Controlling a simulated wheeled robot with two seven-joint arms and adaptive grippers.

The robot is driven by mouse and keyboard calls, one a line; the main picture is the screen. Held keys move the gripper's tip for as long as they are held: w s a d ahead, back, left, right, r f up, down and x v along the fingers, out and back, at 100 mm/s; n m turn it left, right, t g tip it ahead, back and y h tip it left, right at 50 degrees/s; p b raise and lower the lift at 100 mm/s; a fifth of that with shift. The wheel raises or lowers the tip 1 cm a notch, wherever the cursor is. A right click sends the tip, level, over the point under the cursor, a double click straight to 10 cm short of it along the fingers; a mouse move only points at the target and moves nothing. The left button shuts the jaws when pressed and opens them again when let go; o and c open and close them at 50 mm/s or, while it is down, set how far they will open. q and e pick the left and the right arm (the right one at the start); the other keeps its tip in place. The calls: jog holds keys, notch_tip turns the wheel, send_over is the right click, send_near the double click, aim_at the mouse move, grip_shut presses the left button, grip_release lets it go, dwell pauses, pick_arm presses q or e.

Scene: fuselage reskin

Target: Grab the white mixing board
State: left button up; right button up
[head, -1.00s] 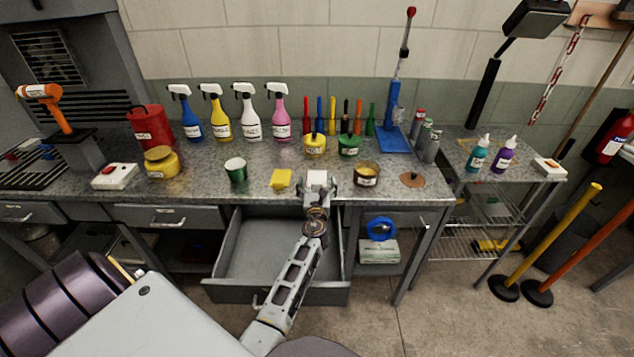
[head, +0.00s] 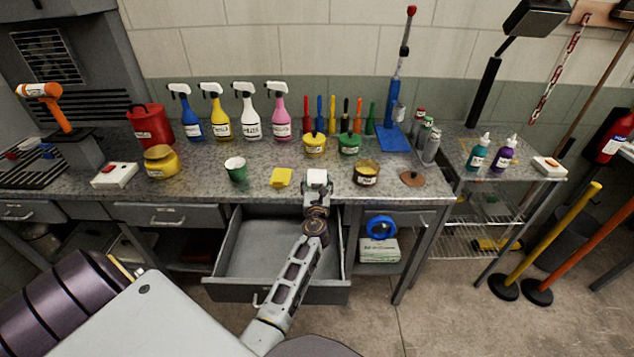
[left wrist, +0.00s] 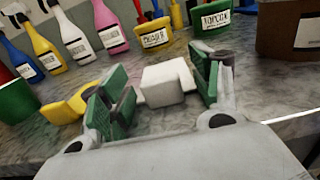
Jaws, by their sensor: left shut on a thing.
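The white mixing board (head: 317,177) is at the front edge of the workbench, just right of a yellow block. Only a small part of it shows in the head view, at the tip of my left arm. In the left wrist view the white mixing board (left wrist: 167,84) shows as a pale block between the green finger pads. My left gripper (head: 316,187) is shut on it; the left wrist view shows its two fingers (left wrist: 160,92) on either side. My right gripper is not in view.
The yellow block (head: 281,178) lies close left of the gripper, and a brown tin (head: 366,173) stands to its right. A green cup (head: 236,169) is further left. Several spray bottles and tubs stand behind. An open drawer (head: 277,292) juts out under the arm.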

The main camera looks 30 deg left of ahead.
pick_arm(q)
jog(key=shift+r, duration=0.1)
jog(key=shift+r+p, duration=0.45)
jog(key=shift+r, duration=0.3)
notch_tip(320, 180, up, 7)
jog(key=p, duration=0.3)
jog(key=shift+f, duration=0.15)
jog(key=shift+r+p, duration=0.35)
jog(key=shift+r, duration=0.5)
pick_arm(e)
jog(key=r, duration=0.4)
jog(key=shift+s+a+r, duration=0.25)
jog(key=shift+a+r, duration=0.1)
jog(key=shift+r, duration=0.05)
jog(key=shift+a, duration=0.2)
